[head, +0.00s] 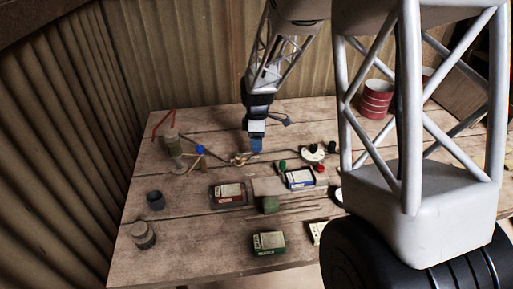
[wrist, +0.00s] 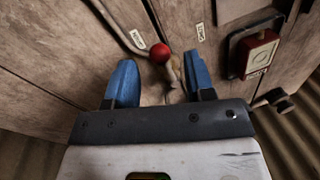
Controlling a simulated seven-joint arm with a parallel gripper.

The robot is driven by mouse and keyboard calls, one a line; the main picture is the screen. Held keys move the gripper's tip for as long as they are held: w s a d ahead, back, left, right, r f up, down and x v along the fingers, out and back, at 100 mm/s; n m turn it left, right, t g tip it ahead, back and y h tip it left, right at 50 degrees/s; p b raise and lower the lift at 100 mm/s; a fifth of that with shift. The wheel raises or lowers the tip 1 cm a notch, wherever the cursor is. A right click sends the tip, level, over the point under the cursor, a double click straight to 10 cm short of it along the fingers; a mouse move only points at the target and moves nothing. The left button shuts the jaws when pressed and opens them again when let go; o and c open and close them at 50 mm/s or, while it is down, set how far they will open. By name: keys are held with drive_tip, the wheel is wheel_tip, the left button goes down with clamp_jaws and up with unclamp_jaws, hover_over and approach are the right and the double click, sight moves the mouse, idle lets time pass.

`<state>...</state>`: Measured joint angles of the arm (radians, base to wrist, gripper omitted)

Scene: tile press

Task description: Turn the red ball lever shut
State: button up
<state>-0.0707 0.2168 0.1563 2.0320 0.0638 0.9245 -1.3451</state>
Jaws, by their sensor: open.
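The red ball (wrist: 160,53) shows in the wrist view on a short lever at a brass-coloured fitting (wrist: 174,70), where a bent grey pipe (wrist: 122,30) ends. My gripper (wrist: 160,60) is open, with its two blue fingers apart on either side of the ball and lever. I see no finger clearly touching the lever. In the head view my gripper (head: 256,147) points down over the back of the wooden table, just right of a brass fitting (head: 238,159). I cannot make out the red ball for sure there.
A blue ball (head: 200,150) stands on pipework to the left. A red box (wrist: 250,58) is right of the fingers in the wrist view.

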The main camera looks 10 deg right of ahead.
drive_tip(key=shift+s+f, duration=0.2)
drive_tip(key=shift+f, duration=0.95)
clamp_jaws()
